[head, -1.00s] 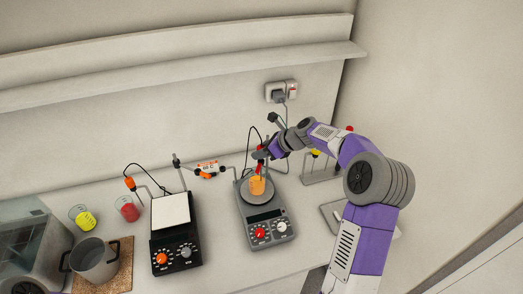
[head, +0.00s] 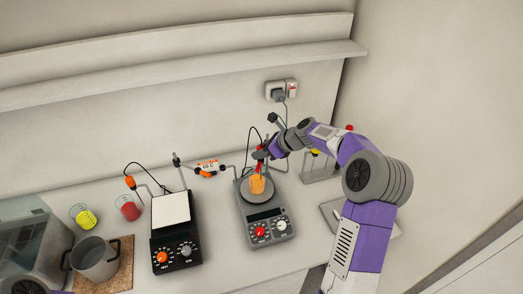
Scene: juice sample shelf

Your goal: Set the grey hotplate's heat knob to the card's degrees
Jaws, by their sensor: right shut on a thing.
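The grey hotplate (head: 243,212) stands mid-bench with a red heat knob (head: 260,232) and a white knob (head: 281,225) on its front panel. A small beaker of orange juice (head: 257,185) sits on its round plate. My right gripper (head: 262,154) is above the beaker, shut on a slim red-handled thing (head: 261,165), seemingly a probe, whose lower end is at the beaker. Fingers and handle are small and partly overlap. My left gripper is not in view.
A black hotplate (head: 178,252) with a white top stands left, with an orange-handled probe (head: 130,183) on a stand. Yellow (head: 84,217) and red (head: 129,209) beakers and a grey pot (head: 95,262) are further left. A rack (head: 320,172) stands right.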

